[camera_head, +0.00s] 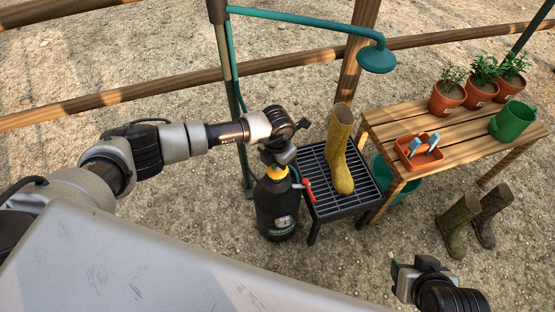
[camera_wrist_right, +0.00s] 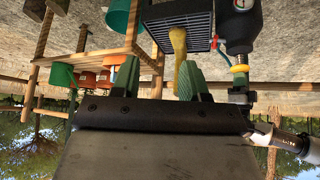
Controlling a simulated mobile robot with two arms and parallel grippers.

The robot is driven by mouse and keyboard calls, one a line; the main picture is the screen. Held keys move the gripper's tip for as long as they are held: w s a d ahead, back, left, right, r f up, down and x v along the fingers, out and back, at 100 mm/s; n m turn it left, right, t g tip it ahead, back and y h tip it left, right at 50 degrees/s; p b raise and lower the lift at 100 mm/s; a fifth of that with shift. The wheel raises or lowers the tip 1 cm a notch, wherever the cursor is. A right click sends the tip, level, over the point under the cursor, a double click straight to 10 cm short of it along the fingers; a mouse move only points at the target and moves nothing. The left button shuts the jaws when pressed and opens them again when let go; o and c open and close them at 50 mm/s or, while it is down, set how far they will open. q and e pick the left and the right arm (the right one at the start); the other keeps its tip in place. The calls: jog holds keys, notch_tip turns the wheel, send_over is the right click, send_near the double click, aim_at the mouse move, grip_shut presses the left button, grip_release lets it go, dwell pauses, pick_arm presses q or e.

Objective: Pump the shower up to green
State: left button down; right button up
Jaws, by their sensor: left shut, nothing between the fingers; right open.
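The shower's black pump tank (camera_head: 275,208) stands on the gravel with a yellow collar at its top. Its round gauge (camera_head: 284,222) faces me, too small to read. A teal shower head (camera_head: 376,58) hangs from a pipe above. My left gripper (camera_head: 277,157) is shut, at the top of the tank, hiding most of the pump handle; I cannot tell whether it touches. My right gripper (camera_head: 404,270) is open and empty at the lower right, away from the tank. In the right wrist view, upside down, its green fingers (camera_wrist_right: 158,82) are spread and the tank (camera_wrist_right: 240,28) shows beyond.
A yellow boot (camera_head: 341,150) stands on a black grate (camera_head: 361,185) beside the tank. A red-handled piece (camera_head: 308,190) is between them. A wooden bench (camera_head: 400,125) holds potted plants, an orange tray (camera_head: 418,153) and a green watering can (camera_head: 512,121). Dark boots (camera_head: 458,222) stand at right.

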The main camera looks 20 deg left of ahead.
pick_arm(q)
jog(key=shift+s+r+p, duration=0.1)
jog(key=shift+r+p, duration=0.55)
jog(key=shift+r, duration=0.1)
jog(key=shift+r+p, duration=0.55)
jog(key=shift+r, duration=0.1)
jog(key=shift+r+p, duration=0.5)
jog(key=shift+r, duration=0.25)
pick_arm(e)
jog(key=s+g, duration=0.1)
jog(key=s+f+g, duration=0.1)
jog(key=s+d+g, duration=0.1)
jog(key=shift+f+h, duration=0.3)
jog(key=shift+s, duration=0.1)
